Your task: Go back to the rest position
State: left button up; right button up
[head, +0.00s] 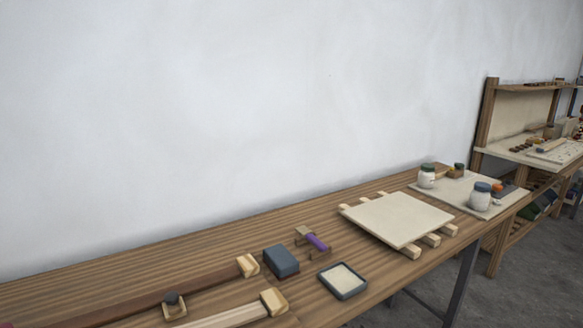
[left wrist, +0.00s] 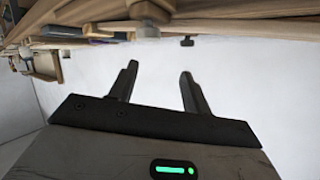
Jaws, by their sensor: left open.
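My left gripper (left wrist: 158,78) shows only in the left wrist view. Its two dark fingers stand apart with nothing between them, so it is open and empty. Behind the fingers is the pale wall, and the bench edge shows upside down along the top of that view. No gripper or arm of mine is seen in the head view. My right gripper is in neither view.
A long wooden bench (head: 222,236) runs along the white wall. On it are a blue block (head: 281,261), a shallow tray (head: 343,293), a purple-handled tool (head: 317,242), a pale board (head: 397,218) on wooden strips, and jars (head: 427,176). A shelf unit (head: 490,115) stands at the right.

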pick_arm(q)
jog(key=s+a+f+g, duration=0.1)
jog(key=s+f+g, duration=0.4)
jog(key=s+f, duration=0.3)
jog(key=s+a+f+g, duration=0.1)
jog(key=s+f+g, duration=0.4)
jog(key=s, duration=0.6)
jog(key=w+d+f+t+h, duration=0.3)
jog(key=w+d+f+t, duration=0.3)
jog(key=w+f, duration=0.1)
jog(key=shift+f+t, duration=0.2)
jog(key=shift+t, duration=0.1)
